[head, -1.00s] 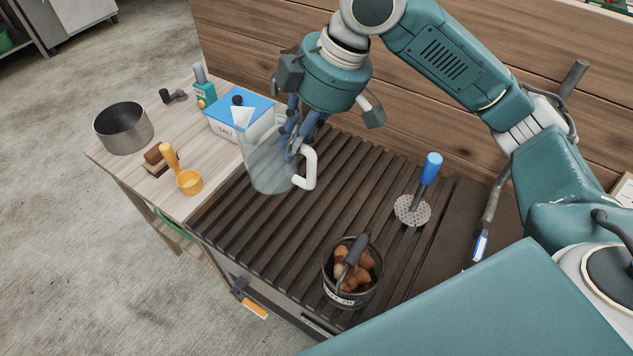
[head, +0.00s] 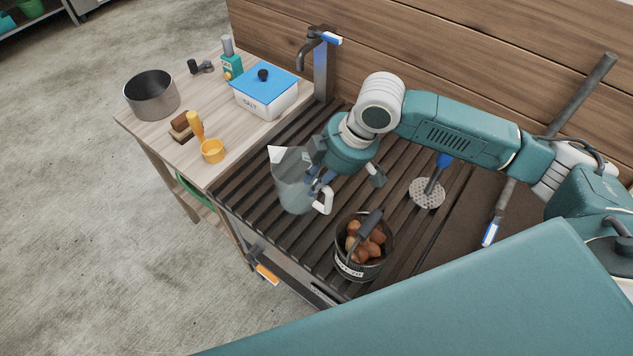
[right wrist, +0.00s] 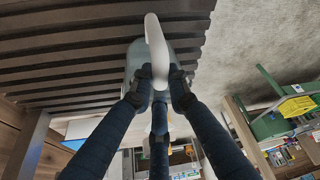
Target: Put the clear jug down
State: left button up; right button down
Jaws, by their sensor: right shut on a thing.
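The clear jug (head: 291,188), with a white handle (head: 325,201), is upright at the left part of the dark slatted grill top (head: 268,150). My right gripper (head: 318,186) is shut on the jug at its handle side. In the right wrist view the white handle (right wrist: 155,45) runs between the fingers (right wrist: 155,92), and the jug's greyish body (right wrist: 136,68) is behind it, over the slats. I cannot tell whether the jug's base touches the slats. My left gripper is not in view.
A bucket of brown lumps (head: 337,262) stands just right of the jug. A blue-handled perforated skimmer (head: 427,194) lies farther right. On the side table are a blue-lidded salt box (head: 262,104), a yellow scoop (head: 212,151) and a steel pot (head: 152,98). A tap (head: 321,70) stands behind.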

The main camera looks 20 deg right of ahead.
jog(key=shift+w+f, duration=0.1)
jog(key=shift+f, duration=0.6)
jog(key=c, duration=1.7)
grip_release()
jog(key=shift+f, duration=0.1)
jog(key=shift+o, duration=0.2)
jog(key=v, duration=1.2)
jog(key=shift+b, duration=0.45)
